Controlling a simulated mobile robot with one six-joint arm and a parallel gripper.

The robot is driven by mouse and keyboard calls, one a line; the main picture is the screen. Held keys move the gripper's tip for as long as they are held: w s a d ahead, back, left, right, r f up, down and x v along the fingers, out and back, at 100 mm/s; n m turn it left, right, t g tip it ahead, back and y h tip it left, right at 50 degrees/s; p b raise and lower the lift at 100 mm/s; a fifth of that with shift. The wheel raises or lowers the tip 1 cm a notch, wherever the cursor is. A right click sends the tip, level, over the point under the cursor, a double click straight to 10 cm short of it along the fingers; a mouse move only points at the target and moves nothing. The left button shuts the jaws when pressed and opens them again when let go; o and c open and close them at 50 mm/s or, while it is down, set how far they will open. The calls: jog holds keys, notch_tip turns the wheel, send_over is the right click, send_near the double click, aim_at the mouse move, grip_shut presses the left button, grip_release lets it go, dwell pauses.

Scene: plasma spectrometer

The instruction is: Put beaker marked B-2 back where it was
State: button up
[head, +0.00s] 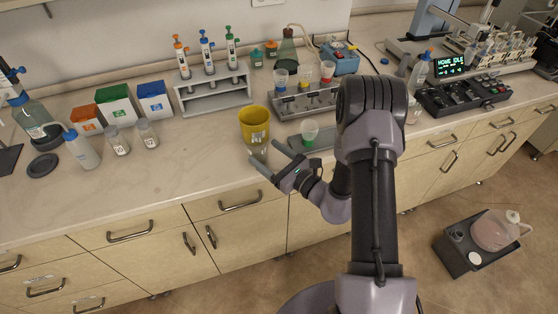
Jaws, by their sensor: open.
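No B-2 mark is legible in the head view, so I cannot tell for sure which vessel is that beaker. A yellow cup-shaped vessel (254,117) stands upright near the counter's front edge, with a small label low on its front. Below its yellow part is a clear glass-like part (248,143). My gripper (267,155) is open, with its fingers spread just in front of and below this vessel. It holds nothing that I can see. Whether a finger touches the vessel is unclear. Two small clear labelled containers, the left one (117,141) and the right one (147,134), stand further left.
A grey rack (213,93) with several pipettes stands behind the yellow vessel. A white squeeze bottle (82,150) stands at left. The counter (190,165) is clear between the small containers and the yellow vessel.

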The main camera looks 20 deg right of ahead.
jog(key=v, duration=0.6)
jog(key=s+a+r+n+g+y, duration=0.3)
jog(key=a+r+n+g+y, duration=0.1)
jog(key=a+r+n, duration=0.15)
jog(key=s+a+r+n+g+y, duration=0.3)
jog(key=a+r+n+g, duration=0.15)
jog(key=a+r, duration=0.25)
jog(key=s+a+r+n+g+h, duration=0.2)
jog(key=s+a+n+g, duration=0.1)
jog(key=s+n, duration=0.25)
jog(key=s+a+r+n+g+h, duration=0.2)
jog(key=s+a+n+g, duration=0.15)
jog(key=s, duration=0.35)
jog(key=s+d+r+n+t+h, duration=0.4)
jog(key=d+n+h, duration=0.3)
jog(key=d+h, duration=0.2)
jog(key=shift+s+d+r+t, duration=0.2)
jog(key=shift+s+d+t, duration=0.2)
jog(key=shift+s+d, duration=0.2)
